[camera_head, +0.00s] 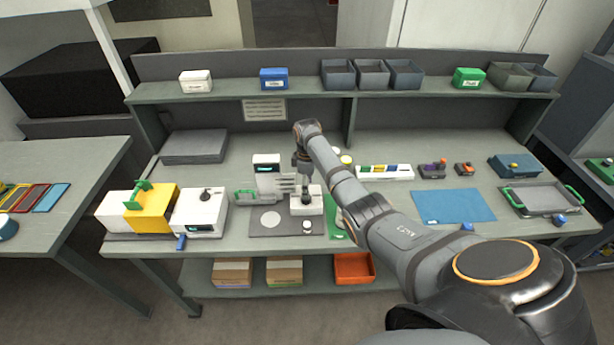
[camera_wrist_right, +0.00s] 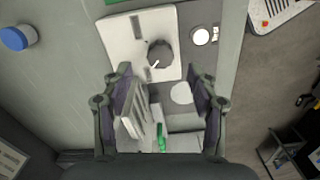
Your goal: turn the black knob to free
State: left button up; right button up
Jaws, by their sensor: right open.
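The black knob (camera_wrist_right: 160,53) sits on top of a white box (camera_wrist_right: 118,35), with a white pointer mark facing down-left in the right wrist view. In the head view the knob (camera_head: 306,200) is partly under my right gripper, on the white box (camera_head: 314,208) at the bench middle. My right gripper (camera_head: 304,184) points down above it. In the right wrist view the gripper (camera_wrist_right: 165,90) is open and empty, and the knob lies beyond the fingertips, apart from them. Any label around the knob is too small to read. My left gripper is not in view.
A grey plate (camera_head: 262,230) with a white disc and a small white-topped jar (camera_head: 306,227) are near the box. Another white box (camera_head: 200,214) with a dark knob is farther left. A blue mat (camera_head: 454,206) lies right.

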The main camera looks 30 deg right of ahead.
notch_tip(320, 180, up, 7)
jog(key=shift+f, duration=0.15)
dwell(0.4)
